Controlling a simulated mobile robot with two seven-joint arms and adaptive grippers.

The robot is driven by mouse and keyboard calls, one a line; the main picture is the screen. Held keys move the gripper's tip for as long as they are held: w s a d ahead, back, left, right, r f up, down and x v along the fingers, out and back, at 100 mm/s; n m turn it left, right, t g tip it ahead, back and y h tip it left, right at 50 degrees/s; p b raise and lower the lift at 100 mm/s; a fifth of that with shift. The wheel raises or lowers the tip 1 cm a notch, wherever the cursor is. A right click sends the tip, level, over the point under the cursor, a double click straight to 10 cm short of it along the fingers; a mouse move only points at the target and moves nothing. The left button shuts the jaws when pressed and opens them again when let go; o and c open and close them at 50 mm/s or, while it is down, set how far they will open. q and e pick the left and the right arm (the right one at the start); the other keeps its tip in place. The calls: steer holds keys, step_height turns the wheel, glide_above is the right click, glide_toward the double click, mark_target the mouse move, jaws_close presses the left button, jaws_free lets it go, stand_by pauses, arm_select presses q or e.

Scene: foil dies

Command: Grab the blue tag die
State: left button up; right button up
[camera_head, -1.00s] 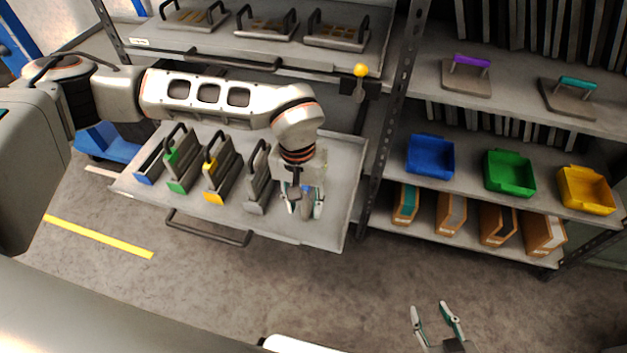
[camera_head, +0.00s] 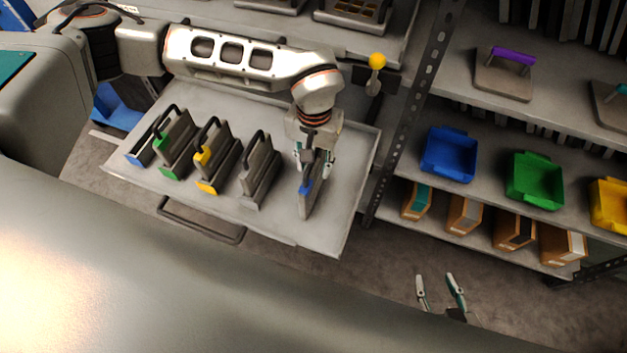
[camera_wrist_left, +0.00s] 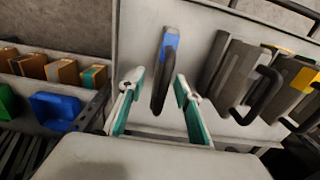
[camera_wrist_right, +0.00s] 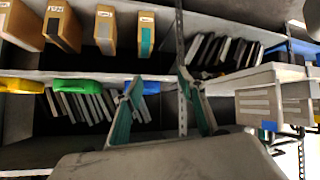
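A die with a blue tag (camera_head: 307,200) stands at the right end of the pull-out tray (camera_head: 330,235). My left gripper (camera_head: 314,160) is above its far end, fingers open. In the left wrist view, the blue tag (camera_wrist_left: 173,42) and black handle show between and beyond the open fingertips (camera_wrist_left: 158,88); I cannot tell whether they touch. Another die with blue at its foot (camera_head: 137,158) stands at the tray's left end. My right gripper (camera_head: 441,283) is open and empty, low and in front of the shelves; its fingers also show in the right wrist view (camera_wrist_right: 158,82).
Grey (camera_head: 261,170), yellow-tag (camera_head: 216,162) and green-tag (camera_head: 174,148) dies stand left on the tray. A rack post (camera_head: 408,125) and a yellow-knobbed lever (camera_head: 377,62) are close right of my left arm. Blue (camera_head: 448,155) and green (camera_head: 534,181) bins sit on the shelf.

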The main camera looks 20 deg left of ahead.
mark_target(313, 170)
arm_select(q)
steer(key=f, duration=0.4)
steer(key=shift+s+a+b, duration=0.2)
steer(key=shift+b, duration=0.1)
steer(key=shift+w+f, duration=0.15)
steer(key=shift+f, duration=0.25)
jaws_close()
steer(key=shift+r, duration=0.1)
